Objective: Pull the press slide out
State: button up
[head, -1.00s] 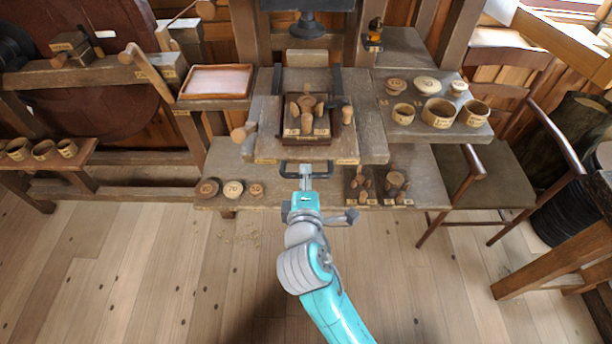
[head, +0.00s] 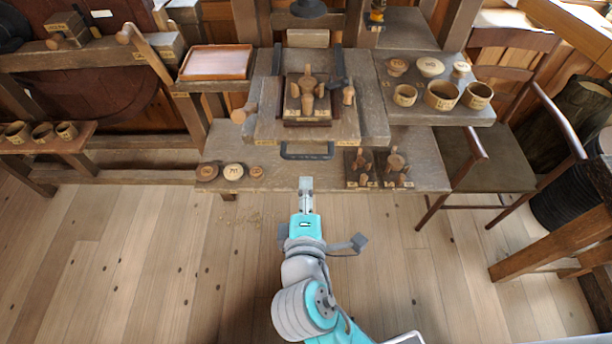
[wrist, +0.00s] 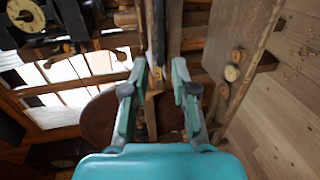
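The press slide (head: 270,126) is a wooden board on the press bench in the head view. A dark bar handle (head: 307,153) is fixed across its front edge. A dark block with wooden turned pieces (head: 307,88) stands on the slide. My gripper (head: 306,184) is in front of the handle, below it in the picture, with a gap between them. The wrist view shows my gripper (wrist: 158,95) open, its two fingers apart with nothing between them. The handle cannot be made out in the wrist view.
Round wooden pieces (head: 233,171) lie on the lower shelf left of my gripper. A dark board with pegs (head: 378,168) stands to the right. A tray (head: 216,63) is at upper left, with wooden rings (head: 441,95) at right.

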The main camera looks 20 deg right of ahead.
jog(key=shift+v, duration=0.9)
jog(key=s+d+f+m+g+y, duration=0.1)
jog(key=s+d+f+m+y, duration=0.3)
jog(key=s+f, duration=0.75)
jog(key=s+d+r+m, duration=0.1)
jog(key=s+d+m, duration=0.1)
jog(key=s+m, duration=0.3)
jog(key=s+d+r+m+t, duration=0.1)
jog(key=s+m, duration=0.4)
jog(key=s, duration=0.6)
jog(key=shift+s+d+r+y, duration=0.25)
jog(key=shift+d+y, duration=0.15)
jog(key=shift+d, duration=0.35)
dwell(0.4)
